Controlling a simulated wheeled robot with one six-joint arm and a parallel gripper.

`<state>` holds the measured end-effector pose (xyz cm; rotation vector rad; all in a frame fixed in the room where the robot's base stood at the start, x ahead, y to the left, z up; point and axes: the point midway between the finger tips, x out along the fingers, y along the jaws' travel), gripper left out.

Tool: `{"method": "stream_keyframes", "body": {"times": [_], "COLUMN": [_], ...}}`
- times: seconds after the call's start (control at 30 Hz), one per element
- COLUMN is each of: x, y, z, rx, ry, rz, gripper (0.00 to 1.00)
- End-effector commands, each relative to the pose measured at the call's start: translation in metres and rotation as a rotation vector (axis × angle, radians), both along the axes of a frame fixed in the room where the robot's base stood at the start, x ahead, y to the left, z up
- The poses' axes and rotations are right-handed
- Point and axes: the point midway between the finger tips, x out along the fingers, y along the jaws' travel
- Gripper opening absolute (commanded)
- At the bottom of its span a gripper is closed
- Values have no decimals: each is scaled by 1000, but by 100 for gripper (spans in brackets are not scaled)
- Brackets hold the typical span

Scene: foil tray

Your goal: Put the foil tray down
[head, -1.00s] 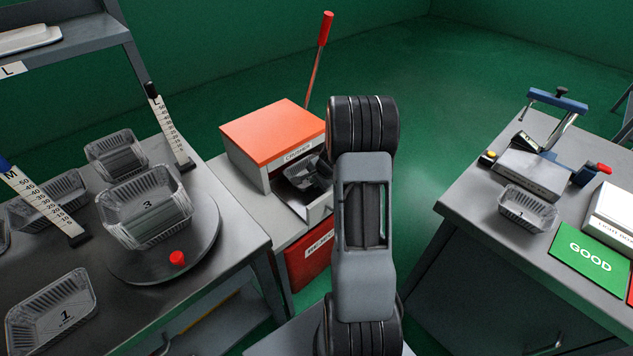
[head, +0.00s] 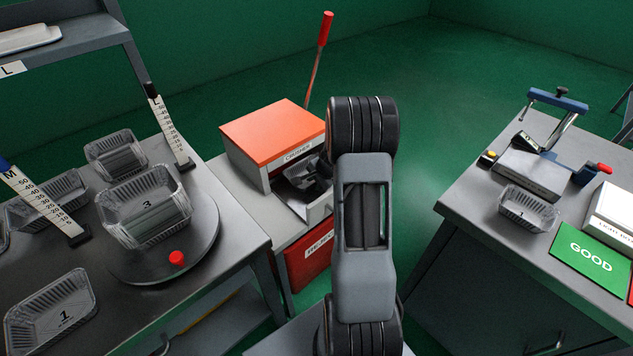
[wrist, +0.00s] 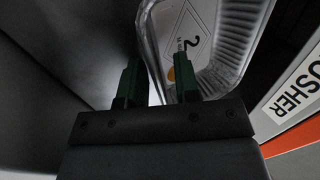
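The foil tray (wrist: 222,40), marked 2, lies in the open drawer (head: 310,210) of the orange-topped crusher. It also shows partly in the head view (head: 296,171). My gripper (wrist: 157,78) is at one side of the tray. Its two green fingers stand apart, one on each side of the tray's near wall, with a gap visible around the wall. In the head view my gripper (head: 318,168) is a dark shape at the drawer, partly hidden by my arm. How the tray's underside rests is hidden.
The crusher (head: 270,135) has a red-handled lever (head: 325,30) and a red reject bin (head: 310,255) below. On the left table, a tray marked 3 (head: 145,205) stands on a turntable (head: 205,245). The right bench holds another tray (head: 527,208) and a green GOOD mat (head: 590,252).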

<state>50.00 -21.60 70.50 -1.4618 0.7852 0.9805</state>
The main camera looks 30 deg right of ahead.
Motion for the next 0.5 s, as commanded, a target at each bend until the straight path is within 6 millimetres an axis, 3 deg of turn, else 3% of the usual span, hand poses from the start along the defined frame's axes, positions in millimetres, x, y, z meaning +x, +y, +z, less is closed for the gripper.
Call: {"method": "stream_keyframes", "body": {"times": [0.5], "x": [-36], "y": [-6], "z": [81], "rx": [-3], "ry": [-2], "rz": [0], "gripper": [30]}}
